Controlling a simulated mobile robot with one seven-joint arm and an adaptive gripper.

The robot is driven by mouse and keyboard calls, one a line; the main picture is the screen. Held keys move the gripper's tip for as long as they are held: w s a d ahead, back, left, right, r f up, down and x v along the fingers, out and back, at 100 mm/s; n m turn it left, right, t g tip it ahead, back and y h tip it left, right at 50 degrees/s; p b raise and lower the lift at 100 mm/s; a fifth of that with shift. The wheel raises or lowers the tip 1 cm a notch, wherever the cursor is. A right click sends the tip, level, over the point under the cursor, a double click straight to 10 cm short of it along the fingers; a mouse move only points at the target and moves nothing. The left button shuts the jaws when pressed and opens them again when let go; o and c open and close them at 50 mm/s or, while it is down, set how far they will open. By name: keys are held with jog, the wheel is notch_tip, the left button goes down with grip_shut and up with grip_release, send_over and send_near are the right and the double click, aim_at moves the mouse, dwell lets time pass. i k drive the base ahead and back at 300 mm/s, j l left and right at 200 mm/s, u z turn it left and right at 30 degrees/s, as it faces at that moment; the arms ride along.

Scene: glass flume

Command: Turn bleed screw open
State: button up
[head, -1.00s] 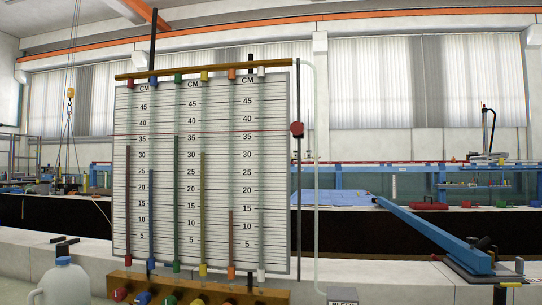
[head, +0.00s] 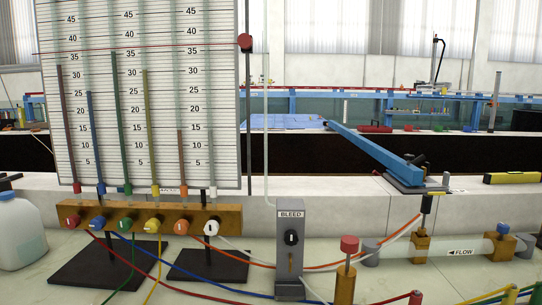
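The bleed unit (head: 289,258) is a grey upright block labelled BLEED, standing on the bench in the lower middle of the head view. A black round knob with a white mark (head: 291,237) is on its front face, and a small brass-coloured part shows below it. A clear tube runs up from behind the block. I cannot tell from this view how far the screw is turned. My gripper is not in view.
A manometer board (head: 150,90) with coloured columns stands left, above a brass manifold (head: 140,218) with numbered coloured knobs. Coloured hoses cross the bench front. A red-capped brass post (head: 346,270) stands right of the block, and a FLOW pipe (head: 460,250) lies farther right. A white jug (head: 20,232) is at left.

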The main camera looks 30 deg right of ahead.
aim_at(290, 238)
jog(key=k+l, duration=0.75)
jog(key=k, duration=0.15)
